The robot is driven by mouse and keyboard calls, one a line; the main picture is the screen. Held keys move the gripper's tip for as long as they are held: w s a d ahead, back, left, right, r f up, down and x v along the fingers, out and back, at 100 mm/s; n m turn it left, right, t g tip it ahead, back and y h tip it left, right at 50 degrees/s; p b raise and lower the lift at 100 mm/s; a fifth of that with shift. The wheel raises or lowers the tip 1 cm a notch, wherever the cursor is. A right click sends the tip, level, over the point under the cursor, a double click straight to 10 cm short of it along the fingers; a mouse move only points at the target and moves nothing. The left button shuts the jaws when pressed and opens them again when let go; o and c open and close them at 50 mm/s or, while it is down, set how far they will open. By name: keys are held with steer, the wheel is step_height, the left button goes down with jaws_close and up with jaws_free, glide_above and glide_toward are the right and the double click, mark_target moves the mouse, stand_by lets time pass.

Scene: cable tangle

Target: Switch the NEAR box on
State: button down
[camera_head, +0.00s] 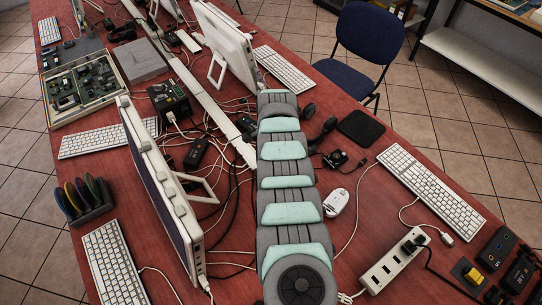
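At the bottom right of the red table, a small black box with a yellow top (467,275) lies near the edge. Another black box (497,248) lies just beyond it, and a further black box (519,272) is partly cut off at the right edge. Their markings are too small to read, so I cannot tell which is the NEAR box or whether any is on. My grey and mint arm reaches up the middle of the picture, away from these boxes. My gripper cannot be made out.
A white power strip (395,260) with a plug lies left of the boxes, its cable running right. A white keyboard (430,190), a white mouse (336,202) and loose cables lie right of my arm. Monitors, cables and a parts tray (121,95) crowd the left.

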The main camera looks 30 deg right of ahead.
steer(key=shift+s+a+f, duration=0.1)
steer(key=shift+s+f, duration=0.1)
steer(key=shift+f, duration=0.45)
steer(key=shift+s+a+f, duration=0.1)
steer(key=shift+s+f, duration=0.05)
steer(key=shift+f, duration=0.5)
steer(key=shift+s+r+p, duration=0.15)
steer(key=shift+p, duration=0.2)
steer(key=shift+s+d+p, duration=0.2)
steer(key=shift+s+p, duration=0.5)
steer(key=shift+p, duration=1.1)
steer(key=shift+r, duration=0.3)
step_height(320, 180, up, 16)
steer(key=w+p, duration=0.1)
steer(key=p, duration=0.3)
steer(key=shift+w+f+p, duration=0.2)
steer(key=shift+w+p, duration=0.05)
steer(key=shift+p, duration=0.15)
steer(key=shift+d, duration=0.1)
